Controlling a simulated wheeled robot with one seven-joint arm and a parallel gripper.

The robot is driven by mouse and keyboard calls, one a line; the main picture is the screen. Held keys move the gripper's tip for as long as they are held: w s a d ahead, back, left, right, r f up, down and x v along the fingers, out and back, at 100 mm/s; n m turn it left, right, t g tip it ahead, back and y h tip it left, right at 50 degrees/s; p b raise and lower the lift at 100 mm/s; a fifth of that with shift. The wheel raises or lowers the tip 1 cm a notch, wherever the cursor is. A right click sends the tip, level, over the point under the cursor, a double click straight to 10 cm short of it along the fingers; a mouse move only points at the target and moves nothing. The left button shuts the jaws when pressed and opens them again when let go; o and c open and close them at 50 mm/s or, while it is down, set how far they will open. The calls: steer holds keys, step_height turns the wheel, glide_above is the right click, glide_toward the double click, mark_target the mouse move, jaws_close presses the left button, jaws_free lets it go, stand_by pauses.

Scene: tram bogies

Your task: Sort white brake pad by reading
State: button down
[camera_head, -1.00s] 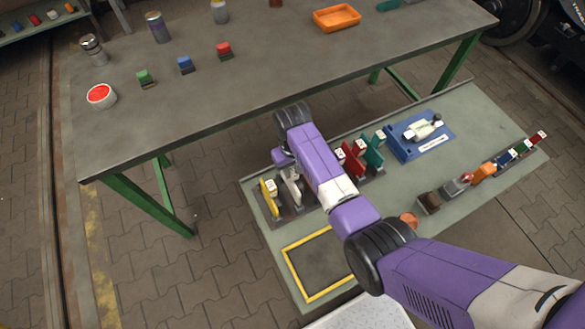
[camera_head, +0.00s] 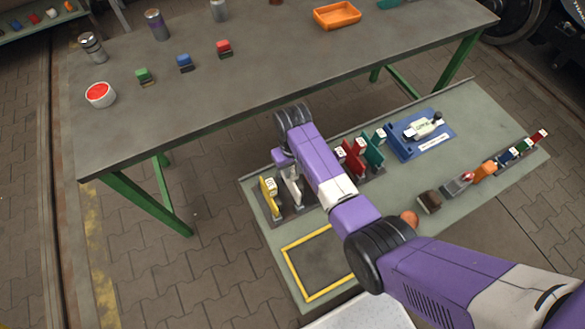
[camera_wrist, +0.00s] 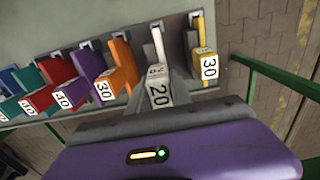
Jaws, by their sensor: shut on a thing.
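My gripper (camera_wrist: 168,84) is shut on the white pad, whose thin back plate rises beyond the fingers. In the head view the white pad (camera_head: 292,188) shows partly beside my purple wrist, and the yellow pad (camera_head: 269,188) is left of it. A blue fixture (camera_head: 402,150) holding a white and grey device stands at the right end of the rack. Its label is too small to read.
Red (camera_head: 355,158) and teal (camera_head: 375,148) pads stand close by in the rack; the wrist view also shows a purple pad (camera_wrist: 62,88). A yellow-outlined square (camera_head: 320,295) at the bench front is empty. Small items, including a brown block (camera_head: 429,202), line the right edge. A higher table (camera_head: 290,75) stands behind.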

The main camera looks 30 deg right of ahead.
steer(key=shift+f+b, duration=1.4)
steer(key=shift+f, duration=0.9)
stand_by(1.6)
stand_by(1.4)
steer(key=c, duration=1.1)
jaws_free()
steer(key=shift+r+p, duration=0.45)
steer(key=shift+r, duration=3.45)
